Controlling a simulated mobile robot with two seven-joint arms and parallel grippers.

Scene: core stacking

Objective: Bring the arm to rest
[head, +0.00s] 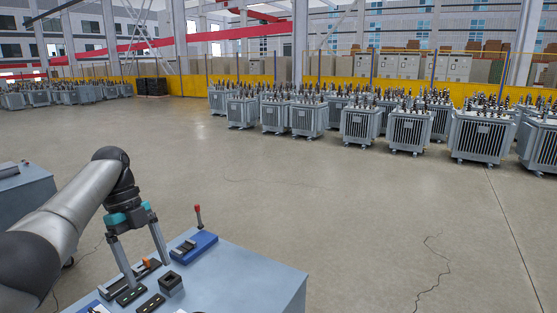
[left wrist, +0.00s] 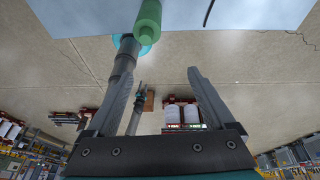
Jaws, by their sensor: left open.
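My left arm comes in from the left in the head view. Its gripper (head: 151,276) points down over the near blue-grey table (head: 255,285), with its two fingers spread apart and nothing seen between them. In the left wrist view both fingers of the gripper (left wrist: 166,72) stand apart with an empty gap. Whether the fingertips touch the parts on the table is unclear. My right gripper does not show.
A blue fixture with a red-knobbed lever (head: 200,240) and a dark square block (head: 170,283) are on the table near the gripper. Another blue-grey table (head: 25,195) stands at the left. Open floor (head: 330,210) lies beyond; rows of grey transformers (head: 360,123) stand farther back.

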